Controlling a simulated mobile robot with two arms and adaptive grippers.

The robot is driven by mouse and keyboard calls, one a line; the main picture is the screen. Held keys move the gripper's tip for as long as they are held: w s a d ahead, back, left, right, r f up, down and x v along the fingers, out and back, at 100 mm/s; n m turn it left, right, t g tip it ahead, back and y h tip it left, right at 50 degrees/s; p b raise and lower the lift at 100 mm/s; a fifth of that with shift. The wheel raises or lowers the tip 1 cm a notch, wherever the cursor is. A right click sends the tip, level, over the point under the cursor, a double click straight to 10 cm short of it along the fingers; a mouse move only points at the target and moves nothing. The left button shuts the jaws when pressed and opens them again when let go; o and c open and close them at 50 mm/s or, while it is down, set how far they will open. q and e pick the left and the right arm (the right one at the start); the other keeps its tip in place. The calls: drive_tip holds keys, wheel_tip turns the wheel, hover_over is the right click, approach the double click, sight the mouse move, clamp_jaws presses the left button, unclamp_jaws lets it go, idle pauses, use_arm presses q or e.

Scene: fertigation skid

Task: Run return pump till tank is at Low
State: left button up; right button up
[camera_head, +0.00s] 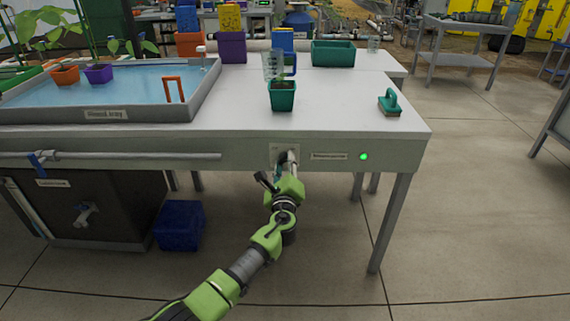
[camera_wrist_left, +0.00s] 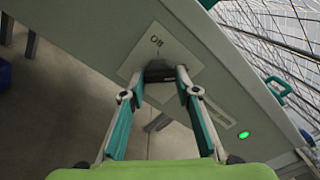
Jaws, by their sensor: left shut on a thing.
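My left gripper (camera_head: 290,158) reaches the front panel of the bench. In the left wrist view its two fingers (camera_wrist_left: 159,82) close on a dark switch knob (camera_wrist_left: 159,66) on a pale plate (camera_wrist_left: 168,40) marked "On". The fingers hide part of the knob. A green light (camera_head: 364,156) glows right of the switch, beside a small label (camera_head: 328,156); the light also shows in the left wrist view (camera_wrist_left: 243,135). A dark tank (camera_head: 120,210) stands under the bench at left, with a label and a tap on its front. I cannot read its level. My right gripper is out of view.
A shallow tray (camera_head: 185,113) of blue water with potted plants covers the bench's left part. A green pot (camera_head: 282,101), a green planter (camera_head: 333,54) and a green-handled brush (camera_head: 390,101) stand on the bench (camera_head: 335,115). A blue crate (camera_head: 179,226) sits on the floor.

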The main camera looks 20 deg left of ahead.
use_arm(q)
drive_tip(key=o, duration=1.1)
drive_tip(key=v, duration=1.2)
